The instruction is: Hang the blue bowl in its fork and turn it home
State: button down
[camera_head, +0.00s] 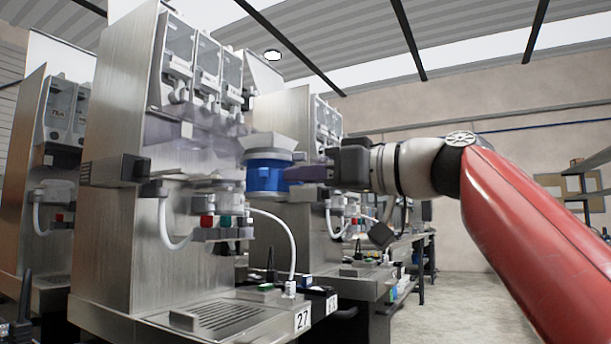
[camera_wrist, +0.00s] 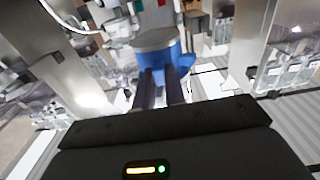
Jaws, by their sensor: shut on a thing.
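The blue bowl (camera_head: 266,178) is a round blue vessel with a pale, flared part above it. It is held in the air at the front of the dispenser (camera_head: 115,205) labelled 27, and looks roughly upright. My gripper (camera_head: 300,173) reaches in from the right and is shut on the bowl's near side. In the wrist view the bowl (camera_wrist: 158,58) sits at the tips of my two dark fingers (camera_wrist: 162,82), with a grey round face showing. The fork is not clearly made out; the bowl and the dispenser's front parts overlap in the head view. I cannot tell whether they touch.
Clear canisters (camera_head: 203,65) sit high on the dispenser. Red and green taps (camera_head: 222,222) and a white hose (camera_head: 285,240) are below and beside the bowl. A drip tray (camera_head: 215,317) lies underneath. Similar dispensers stand on both sides. The floor at right is open.

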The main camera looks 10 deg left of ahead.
aim_at(255, 177)
jog(key=p+x, duration=0.2)
jog(key=x, duration=0.1)
jog(key=p+x, duration=0.3)
jog(key=x, duration=0.1)
jog(key=shift+s+a+r, duration=0.1)
jog(key=shift+a+r, duration=0.05)
jog(key=shift+a, duration=0.25)
jog(key=shift+w+a+p, duration=0.25)
jog(key=shift+a+p, duration=0.3)
jog(key=shift+a, duration=0.1)
jog(key=shift+d, duration=0.1)
jog(key=shift+s+d, duration=0.1)
jog(key=shift+a, duration=0.25)
jog(key=shift+p+x, duration=0.8)
jog(key=shift+x, duration=1)
jog(key=shift+a, duration=0.1)
